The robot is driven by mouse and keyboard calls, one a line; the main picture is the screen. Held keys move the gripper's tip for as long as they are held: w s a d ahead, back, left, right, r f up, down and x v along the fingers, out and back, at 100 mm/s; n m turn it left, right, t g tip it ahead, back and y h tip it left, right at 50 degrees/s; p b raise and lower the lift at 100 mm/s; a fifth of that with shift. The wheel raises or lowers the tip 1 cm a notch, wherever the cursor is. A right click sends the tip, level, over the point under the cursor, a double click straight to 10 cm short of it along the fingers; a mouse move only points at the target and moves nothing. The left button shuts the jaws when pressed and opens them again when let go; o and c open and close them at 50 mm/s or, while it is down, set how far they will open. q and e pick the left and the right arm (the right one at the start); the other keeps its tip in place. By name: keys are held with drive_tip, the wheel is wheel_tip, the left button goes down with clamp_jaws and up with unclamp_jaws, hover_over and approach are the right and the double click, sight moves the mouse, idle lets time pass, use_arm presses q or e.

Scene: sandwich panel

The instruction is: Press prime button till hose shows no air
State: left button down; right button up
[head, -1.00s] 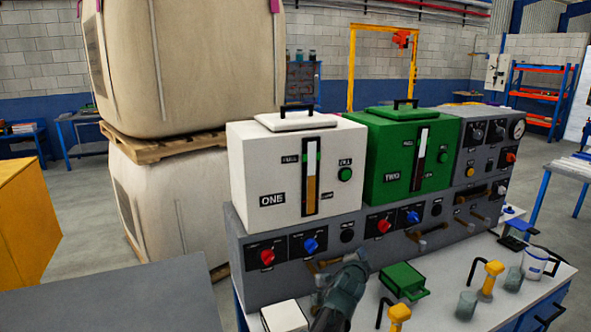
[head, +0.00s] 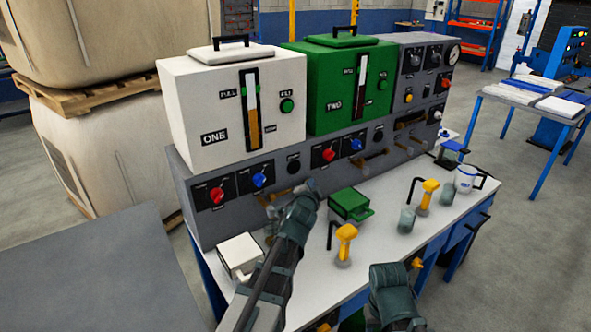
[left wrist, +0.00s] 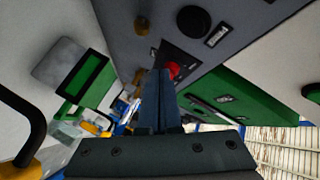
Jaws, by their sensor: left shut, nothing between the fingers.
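The grey panel (head: 225,215) carries a white tank marked ONE (head: 190,108) and a green tank marked TWO (head: 325,110). Below each are a red knob, a blue knob and a black round button, one under ONE (head: 293,163) and one under TWO (head: 378,134). My left gripper (head: 311,189) is shut and empty in front of the panel's lower edge. In the left wrist view its fingers (left wrist: 160,95) point toward a red knob (left wrist: 174,70), with a black button (left wrist: 193,21) beyond. My right gripper (head: 398,285) is low at the front; its fingers are unclear.
A white box (head: 240,252), a green box (head: 350,203), yellow-headed dispensers (head: 345,235) and clear cups (head: 407,220) stand on the bench. A white jug (head: 467,178) is at the far right. A grey surface (head: 90,265) lies at left.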

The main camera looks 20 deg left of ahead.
sight(299, 169)
use_arm(q)
drive_tip(key=w+a, duration=0.4)
drive_tip(key=a, duration=0.1)
idle(2.2)
drive_tip(key=shift+w+a, duration=0.25)
drive_tip(key=shift+a, duration=0.05)
drive_tip(key=shift+w+a, duration=0.25)
drive_tip(key=shift+a, duration=0.1)
idle(0.8)
drive_tip(key=shift+s+d, duration=0.1)
drive_tip(key=shift+d, duration=0.05)
drive_tip(key=shift+s+d, duration=0.45)
drive_tip(key=shift+d, duration=0.05)
idle(0.4)
drive_tip(key=shift+s+d, duration=0.8)
drive_tip(key=shift+d, duration=0.2)
drive_tip(key=shift+s+d, duration=0.75)
drive_tip(key=shift+d, duration=0.25)
idle(0.8)
